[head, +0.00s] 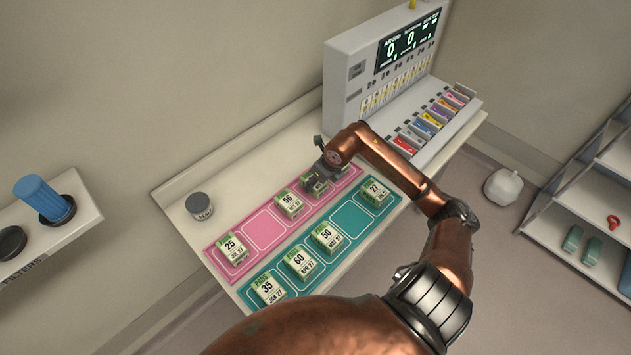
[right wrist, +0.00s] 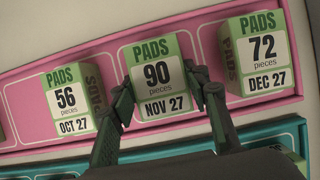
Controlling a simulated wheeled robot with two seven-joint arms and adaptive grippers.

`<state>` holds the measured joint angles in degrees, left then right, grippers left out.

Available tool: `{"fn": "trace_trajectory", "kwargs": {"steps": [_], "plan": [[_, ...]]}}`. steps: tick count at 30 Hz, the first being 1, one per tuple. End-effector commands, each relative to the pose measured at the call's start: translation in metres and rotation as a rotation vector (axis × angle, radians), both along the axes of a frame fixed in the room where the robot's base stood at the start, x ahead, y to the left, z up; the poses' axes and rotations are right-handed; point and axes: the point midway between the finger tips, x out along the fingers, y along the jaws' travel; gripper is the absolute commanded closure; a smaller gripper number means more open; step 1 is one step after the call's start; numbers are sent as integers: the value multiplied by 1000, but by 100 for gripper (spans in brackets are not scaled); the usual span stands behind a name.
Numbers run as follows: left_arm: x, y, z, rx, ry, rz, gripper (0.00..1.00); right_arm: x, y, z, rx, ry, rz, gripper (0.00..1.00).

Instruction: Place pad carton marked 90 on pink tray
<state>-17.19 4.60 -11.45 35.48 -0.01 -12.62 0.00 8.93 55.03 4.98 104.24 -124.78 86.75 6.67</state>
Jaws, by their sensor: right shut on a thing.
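The green-and-white pad carton marked 90 (right wrist: 157,80) is between the fingers of my right gripper (right wrist: 168,95), which is shut on it. In the right wrist view it is over the pink tray (right wrist: 205,58), between the carton marked 56 (right wrist: 68,100) and the carton marked 72 (right wrist: 258,55). Whether its base touches the tray cannot be told. In the head view my right gripper (head: 317,178) is over the far right part of the pink tray (head: 262,226) and hides most of the carton. My left gripper is not in view.
A carton marked 25 (head: 234,249) stands at the pink tray's left end, with an empty space beside it. The teal tray (head: 350,214) in front holds cartons, including one marked 50 (head: 327,238). A dark jar (head: 200,206) and a display machine (head: 350,85) stand behind.

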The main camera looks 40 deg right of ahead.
Motion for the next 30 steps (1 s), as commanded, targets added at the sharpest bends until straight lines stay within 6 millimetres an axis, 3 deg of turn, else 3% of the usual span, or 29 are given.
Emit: {"fn": "trace_trajectory", "kwargs": {"steps": [5,6,13,23,30], "plan": [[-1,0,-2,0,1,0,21,0,0,-2,-1,-1,0,87],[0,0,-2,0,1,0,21,0,0,-2,0,0,0,55],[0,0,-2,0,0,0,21,0,0,-2,0,0,0,40],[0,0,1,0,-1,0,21,0,0,2,0,0,-1,40],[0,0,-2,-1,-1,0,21,-14,-3,35,-5,-1,0,40]]}}
